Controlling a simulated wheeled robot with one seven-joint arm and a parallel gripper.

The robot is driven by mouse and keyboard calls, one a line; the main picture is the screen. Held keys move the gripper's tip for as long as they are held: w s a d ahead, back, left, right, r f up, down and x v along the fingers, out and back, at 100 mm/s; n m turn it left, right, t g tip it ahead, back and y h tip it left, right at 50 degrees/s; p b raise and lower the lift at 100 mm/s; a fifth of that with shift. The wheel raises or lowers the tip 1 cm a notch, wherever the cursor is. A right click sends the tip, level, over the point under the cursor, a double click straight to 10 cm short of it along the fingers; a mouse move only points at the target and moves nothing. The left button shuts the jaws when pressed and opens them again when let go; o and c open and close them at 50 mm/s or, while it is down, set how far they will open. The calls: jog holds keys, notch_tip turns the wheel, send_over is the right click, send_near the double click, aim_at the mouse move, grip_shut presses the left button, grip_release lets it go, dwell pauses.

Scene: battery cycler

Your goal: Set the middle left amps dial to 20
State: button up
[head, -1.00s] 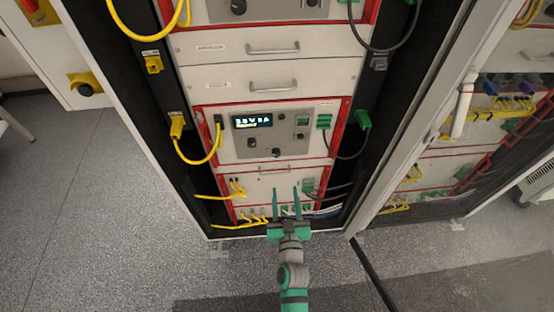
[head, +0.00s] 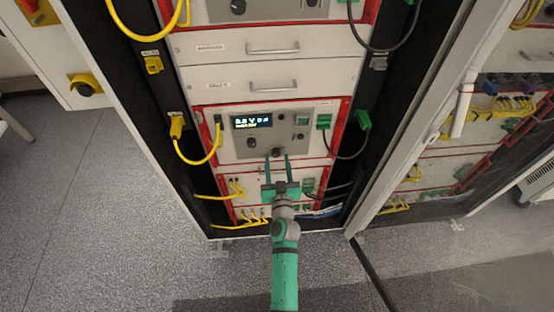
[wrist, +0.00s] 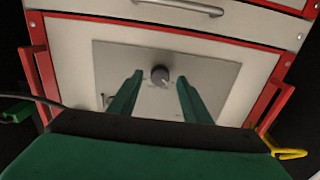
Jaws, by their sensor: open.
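The middle unit of the left rack has a grey control panel (head: 240,150) with a lit display (head: 252,122), blurred but apparently showing volts and amps. Several dark dials sit on the panel: one at the lower left (head: 252,142), one at the bottom centre (head: 277,152). Their labels are unreadable. My gripper (head: 277,157) is open, its green fingers pointing up at the bottom-centre dial. In the wrist view this dark round dial (wrist: 160,75) shows between and beyond the open fingertips (wrist: 160,79), with clear gaps on both sides. Contact is not visible.
A drawer handle (wrist: 178,6) is close by in the wrist view. Red frame bars (wrist: 40,85) flank the panel. Yellow cables (head: 205,160) hang at its left, a dark cable with green plugs (head: 362,120) at its right. Floor (head: 120,220) is clear in front.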

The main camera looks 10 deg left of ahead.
jog(key=shift+x, duration=0.8)
jog(key=c, duration=1)
jog(key=shift+c, duration=0.2)
